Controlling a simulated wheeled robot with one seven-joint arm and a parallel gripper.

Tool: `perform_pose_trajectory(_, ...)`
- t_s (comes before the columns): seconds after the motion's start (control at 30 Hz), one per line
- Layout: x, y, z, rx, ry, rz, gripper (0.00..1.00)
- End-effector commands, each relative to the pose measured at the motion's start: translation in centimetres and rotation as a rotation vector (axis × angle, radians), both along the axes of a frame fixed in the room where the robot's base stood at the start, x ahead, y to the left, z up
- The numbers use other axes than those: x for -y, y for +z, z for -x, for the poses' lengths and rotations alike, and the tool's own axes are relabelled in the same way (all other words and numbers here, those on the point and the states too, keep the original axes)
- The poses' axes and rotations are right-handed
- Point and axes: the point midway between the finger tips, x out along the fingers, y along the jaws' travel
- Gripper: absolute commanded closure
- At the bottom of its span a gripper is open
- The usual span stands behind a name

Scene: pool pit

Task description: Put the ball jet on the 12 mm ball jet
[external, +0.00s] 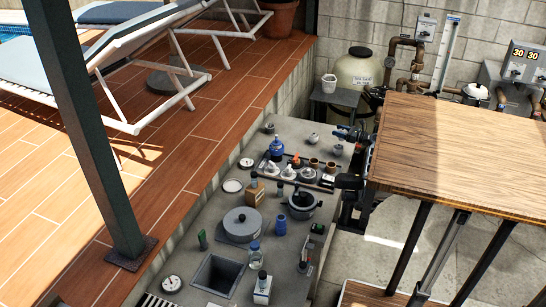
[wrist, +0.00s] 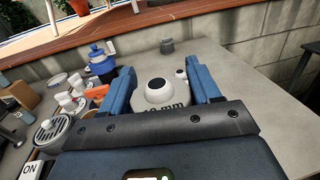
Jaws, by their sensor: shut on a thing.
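In the external view, my gripper (external: 347,134) is at the right edge of the grey counter. More white ball jets (wrist: 66,101) stand to the left, in the dark tray (external: 322,186). I cannot read which is the 12 mm one.
A grey fitting (wrist: 167,46) stands near the wall. A wooden table (external: 465,150) is at right.

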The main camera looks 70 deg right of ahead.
Motion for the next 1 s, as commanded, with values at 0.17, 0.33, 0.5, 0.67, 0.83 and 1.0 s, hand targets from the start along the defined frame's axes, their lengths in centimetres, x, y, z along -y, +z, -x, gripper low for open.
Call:
perform_pose_trajectory(0.17, -0.3, -0.7, -1.0, 0.0, 0.0, -0.001, 0.68)
perform_pose_trajectory(0.33, -0.3, -2.4, -1.0, 0.0, -0.001, -0.004, 0.68)
perform_pose_trajectory(0.5, -0.3, -4.5, -1.0, -0.001, 0.0, -0.002, 0.68)
perform_pose_trajectory(0.67, -0.3, -4.6, -1.0, 0.0, 0.0, 0.0, 0.68)
perform_pose_trajectory(0.83, -0.3, -4.8, -1.0, 0.0, 0.0, -0.001, 0.68)
perform_pose_trajectory(1.0, -0.3, -4.9, -1.0, 0.0, 0.0, -0.001, 0.27)
